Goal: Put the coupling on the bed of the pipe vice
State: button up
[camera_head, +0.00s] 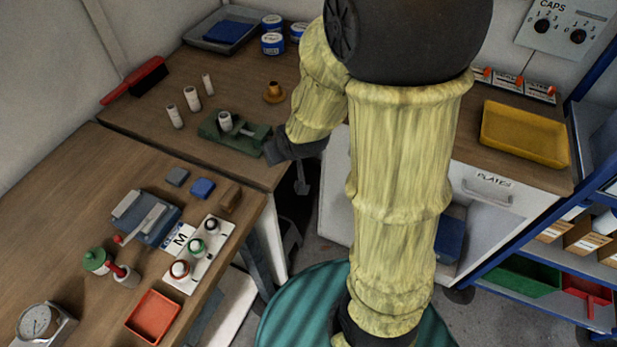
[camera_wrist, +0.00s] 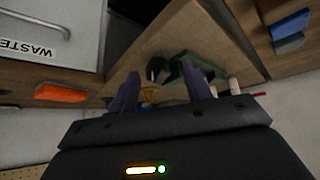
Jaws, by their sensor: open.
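The green pipe vice (camera_head: 248,137) sits near the front edge of the back bench. A short pale cylinder (camera_head: 225,121) stands upright on its left part. It looks like a coupling, but several similar pale cylinders (camera_head: 192,98) stand on the bench behind and left, so I cannot tell for sure. My gripper (camera_head: 273,152) is just right of the vice by the bench edge, apart from the cylinder. In the wrist view my gripper (camera_wrist: 163,88) has its two dark fingers spread with nothing held between them. The vice (camera_wrist: 192,74) shows beyond them, partly hidden by the right finger.
A brass flanged piece (camera_head: 273,93) stands behind the vice. A red brush (camera_head: 135,80) lies at the bench's left edge. The nearer bench holds a grey device (camera_head: 146,217), a white ring stand (camera_head: 199,255) and a red tray (camera_head: 153,317). A yellow tray (camera_head: 524,135) lies right.

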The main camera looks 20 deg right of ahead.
jog(key=s+d+m+g, duration=0.1)
jog(key=s+g, duration=0.3)
jog(key=s, duration=0.6)
jog(key=shift+s+d+r+g+h, duration=0.15)
jog(key=shift+d+r+g+h, duration=0.2)
jog(key=shift+d, duration=0.3)
